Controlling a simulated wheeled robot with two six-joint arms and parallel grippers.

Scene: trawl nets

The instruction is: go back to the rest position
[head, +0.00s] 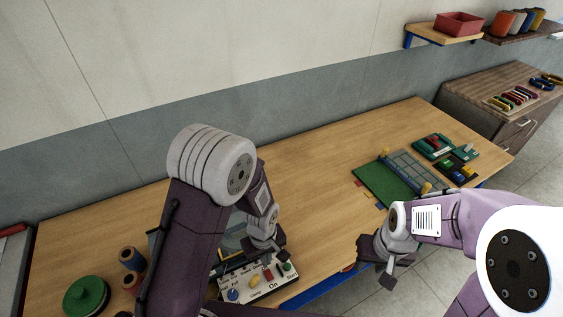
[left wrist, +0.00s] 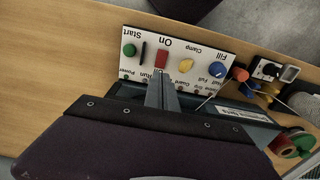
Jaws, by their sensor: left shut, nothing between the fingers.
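My left gripper (head: 266,247) is over the table, just behind a white control panel (head: 245,289) with coloured knobs and printed labels. In the left wrist view its fingers (left wrist: 162,92) are shut with nothing between them, and they point at the panel (left wrist: 200,54), near its red switch (left wrist: 162,59). Whether they touch the panel I cannot tell. My right gripper (head: 388,270) hangs past the table's front edge, over the floor. Its fingertips are small and dark, so its opening is unclear.
The wooden table (head: 330,150) has free room at the back middle. A green board with a net (head: 375,184) lies to the right, beside green trays (head: 432,147). Spools (head: 87,295) stand at the left. A wooden cabinet (head: 470,97) and shelves (head: 440,35) are at the right.

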